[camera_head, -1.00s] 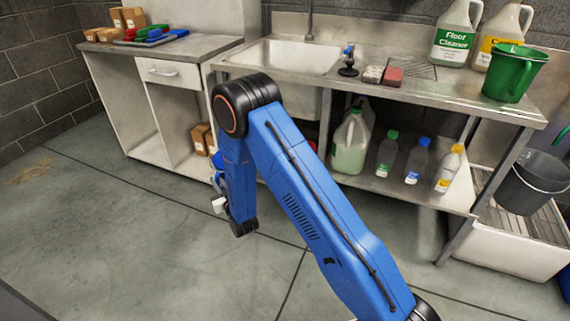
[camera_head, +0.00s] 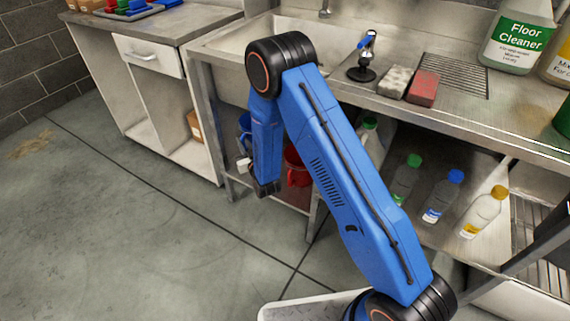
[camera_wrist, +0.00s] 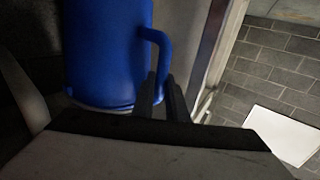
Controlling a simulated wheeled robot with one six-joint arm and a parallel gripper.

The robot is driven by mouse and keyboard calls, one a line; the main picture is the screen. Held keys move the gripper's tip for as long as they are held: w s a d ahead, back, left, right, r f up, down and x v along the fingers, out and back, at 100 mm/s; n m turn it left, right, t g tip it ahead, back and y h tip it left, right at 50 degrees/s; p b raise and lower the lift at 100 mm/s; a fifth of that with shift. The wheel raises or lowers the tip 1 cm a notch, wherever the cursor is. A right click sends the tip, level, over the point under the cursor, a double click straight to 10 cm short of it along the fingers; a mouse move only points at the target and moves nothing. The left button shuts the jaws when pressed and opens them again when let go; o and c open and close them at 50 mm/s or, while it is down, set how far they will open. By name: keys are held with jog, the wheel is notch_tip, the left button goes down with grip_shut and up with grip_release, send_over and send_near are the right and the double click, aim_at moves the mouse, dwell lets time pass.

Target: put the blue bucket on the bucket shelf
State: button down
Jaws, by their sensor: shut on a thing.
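The blue bucket (camera_wrist: 108,50) fills the upper left of the wrist view, with its side handle at its right. My gripper (camera_wrist: 166,92) is shut on that handle. In the head view a small part of the blue bucket (camera_head: 245,128) shows left of my blue arm, by the under-sink opening; my arm hides the rest. A red bucket (camera_head: 297,168) stands under the sink, partly behind my arm. The lower shelf under the sink (camera_head: 285,200) shows only in part. I cannot tell whether the blue bucket touches it.
A metal leg (camera_head: 205,120) of the sink table stands close left of the blue bucket. A white cabinet (camera_head: 150,90) is further left. Several bottles (camera_head: 435,197) stand on the lower shelf at right. A sponge (camera_head: 395,82) lies on the counter. Floor at left is clear.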

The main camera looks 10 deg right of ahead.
jog(key=shift+w+d+f, duration=0.15)
jog(key=shift+w+d, duration=0.05)
notch_tip(320, 180, down, 4)
jog(key=shift+w+d+f, duration=0.1)
jog(key=shift+f, duration=2.85)
jog(key=c, duration=1.8)
grip_release()
jog(key=shift+o, duration=0.2)
jog(key=v, duration=1.2)
